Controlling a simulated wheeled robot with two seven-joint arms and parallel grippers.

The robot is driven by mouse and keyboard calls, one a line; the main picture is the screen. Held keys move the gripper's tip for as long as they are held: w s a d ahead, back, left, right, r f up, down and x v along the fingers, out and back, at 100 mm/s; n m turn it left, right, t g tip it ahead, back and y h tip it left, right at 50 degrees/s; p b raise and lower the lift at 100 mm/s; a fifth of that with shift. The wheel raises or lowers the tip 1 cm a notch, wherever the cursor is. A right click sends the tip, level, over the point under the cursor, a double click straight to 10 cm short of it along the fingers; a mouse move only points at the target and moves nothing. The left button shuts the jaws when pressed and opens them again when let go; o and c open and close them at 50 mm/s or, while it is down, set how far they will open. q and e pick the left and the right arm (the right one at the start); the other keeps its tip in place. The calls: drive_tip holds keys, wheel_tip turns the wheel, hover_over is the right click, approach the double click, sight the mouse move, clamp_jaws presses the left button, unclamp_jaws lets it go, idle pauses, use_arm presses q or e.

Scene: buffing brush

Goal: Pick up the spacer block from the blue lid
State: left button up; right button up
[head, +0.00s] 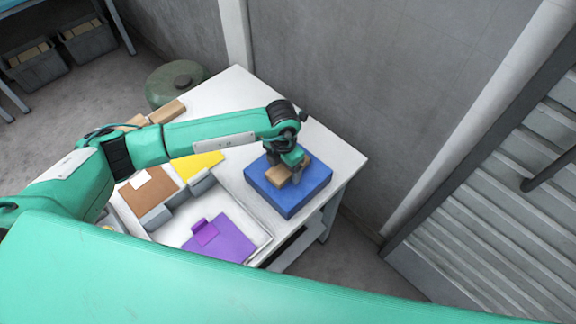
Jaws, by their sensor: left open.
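The blue lid (310,188) is a flat, square blue box shape on the right part of the white table. The spacer block (278,176) is a small tan wooden block on top of the lid, near its left side. My left gripper (289,178) points down over the lid, at the block. The fingers and wrist cover part of the block, and I cannot tell whether they touch it. The left gripper is open. My right gripper is not in view.
A white tray on the white table (330,150) holds a purple piece (228,240), a yellow piece (203,162), a brown piece (152,190) and grey blocks (157,217). A wooden block (168,111) lies at the back left. A grey wall (350,80) stands behind.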

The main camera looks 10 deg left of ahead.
use_arm(q)
drive_tip(key=c, duration=1.1)
drive_tip(key=shift+r, duration=0.1)
